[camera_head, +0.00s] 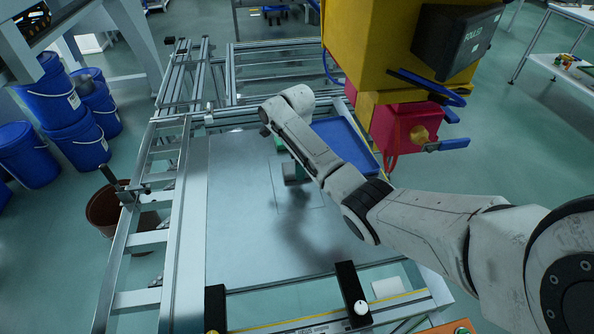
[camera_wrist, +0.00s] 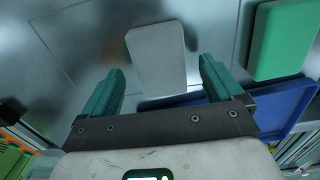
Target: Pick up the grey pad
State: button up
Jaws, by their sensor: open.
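The grey pad (camera_wrist: 157,58) is a flat light-grey block with rounded corners on the metal panel. In the wrist view it lies ahead of my gripper (camera_wrist: 160,75), between the lines of its two teal fingers. The fingers stand wide apart with nothing held between them, and the pad's near end reaches the gap between the fingertips in the picture. I cannot tell the height between them. In the head view my gripper (camera_head: 291,172) hangs over the panel, partly behind my arm, and I cannot make out the pad there.
A green pad (camera_wrist: 283,40) lies right of the grey pad. A blue tray (camera_head: 345,143) sits at the panel's back right; it also shows in the wrist view (camera_wrist: 285,103). The panel (camera_head: 235,200) is bare at left. A yellow machine (camera_head: 375,45) hangs at upper right.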

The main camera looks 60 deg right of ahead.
jog(key=shift+f, duration=0.7)
jog(key=shift+c, duration=0.2)
jog(key=c, duration=1.1)
